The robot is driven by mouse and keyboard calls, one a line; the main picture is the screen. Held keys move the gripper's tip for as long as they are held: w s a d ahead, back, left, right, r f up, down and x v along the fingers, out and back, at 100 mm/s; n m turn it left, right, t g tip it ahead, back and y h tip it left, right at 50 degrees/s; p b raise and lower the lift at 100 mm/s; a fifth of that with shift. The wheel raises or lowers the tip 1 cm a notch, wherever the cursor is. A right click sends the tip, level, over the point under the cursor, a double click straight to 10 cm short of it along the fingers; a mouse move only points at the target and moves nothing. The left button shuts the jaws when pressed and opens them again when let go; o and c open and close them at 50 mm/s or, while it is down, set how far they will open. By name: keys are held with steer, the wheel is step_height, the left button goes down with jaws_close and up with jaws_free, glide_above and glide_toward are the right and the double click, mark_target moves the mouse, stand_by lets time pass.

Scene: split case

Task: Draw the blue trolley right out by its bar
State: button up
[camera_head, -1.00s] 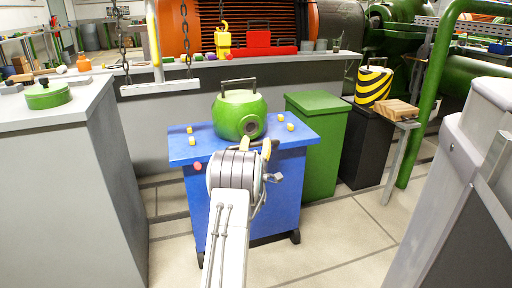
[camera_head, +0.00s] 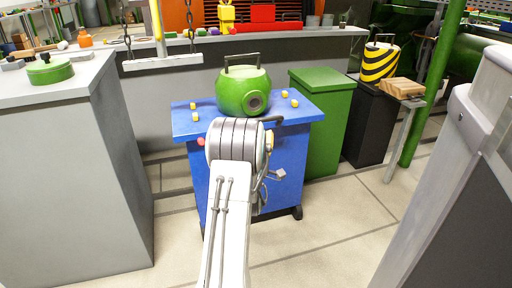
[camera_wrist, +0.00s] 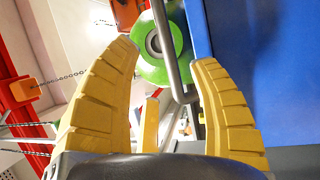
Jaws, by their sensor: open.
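The blue trolley (camera_head: 291,165) stands on the floor ahead, with a green round casing (camera_head: 236,92) on its top. A dark end of its bar (camera_head: 272,119) shows beside my wrist in the head view. In the wrist view the grey bar (camera_wrist: 169,50) runs between the two yellow fingers of my gripper (camera_wrist: 168,56), with a bend near the right finger. The fingers are spread wide, and I see no clear grip on the bar. The casing's port and the trolley's blue side (camera_wrist: 255,70) lie beyond. My wrist hides most of the bar in the head view.
A grey cabinet (camera_head: 110,170) stands close on the left and a large grey body (camera_head: 440,190) on the right. A green bin (camera_head: 320,120) and a black stand (camera_head: 366,125) are right of the trolley. Floor is open in front. A hanging beam (camera_head: 163,62) is behind.

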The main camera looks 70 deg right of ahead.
steer(key=shift+v, duration=1.85)
